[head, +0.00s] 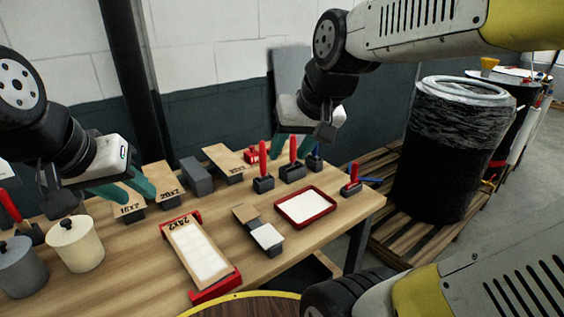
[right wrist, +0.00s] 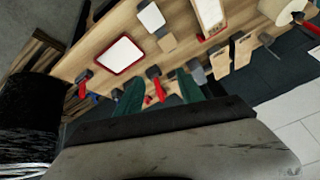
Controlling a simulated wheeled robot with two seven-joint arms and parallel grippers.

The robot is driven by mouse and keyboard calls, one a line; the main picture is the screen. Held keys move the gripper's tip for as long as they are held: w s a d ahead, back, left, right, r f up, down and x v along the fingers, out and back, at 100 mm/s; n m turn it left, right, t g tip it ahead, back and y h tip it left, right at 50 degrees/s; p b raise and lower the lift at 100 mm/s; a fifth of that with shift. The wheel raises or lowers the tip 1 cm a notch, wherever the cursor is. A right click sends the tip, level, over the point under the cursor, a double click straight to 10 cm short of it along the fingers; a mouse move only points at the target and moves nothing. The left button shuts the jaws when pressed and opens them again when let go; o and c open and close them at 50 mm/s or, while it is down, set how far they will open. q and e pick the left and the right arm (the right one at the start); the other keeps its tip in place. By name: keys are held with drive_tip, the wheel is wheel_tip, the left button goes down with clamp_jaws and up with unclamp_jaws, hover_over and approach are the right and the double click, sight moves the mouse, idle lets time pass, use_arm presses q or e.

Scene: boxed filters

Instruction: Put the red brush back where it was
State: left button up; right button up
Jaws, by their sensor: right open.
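Several red-handled brushes stand on the wooden table with dark grey bases. One red brush (head: 293,150) stands upright below my right gripper (head: 304,137). In the right wrist view its red handle (right wrist: 159,90) shows between the two green fingers (right wrist: 158,95), with a finger on each side and no clear contact. Another red brush (head: 264,184) stands just left of it, and a third (head: 351,186) stands near the right table edge. My left gripper (head: 122,189) has its green fingers apart over the labelled boxes at the left. I cannot tell which brush is meant.
A red-rimmed white tray (head: 305,206) and a long filter box in a red holder (head: 200,254) lie in front. A grey block (head: 196,177) stands behind. Two lidded pots (head: 75,246) are at left. A wrapped black drum (head: 453,150) stands on pallets beyond the right edge.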

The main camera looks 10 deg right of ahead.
drive_tip(key=s, duration=0.2)
drive_tip(key=s+f, duration=0.1)
drive_tip(key=s, duration=0.2)
drive_tip(key=shift+s+a+f, duration=0.2)
drive_tip(key=shift+s+a, duration=0.1)
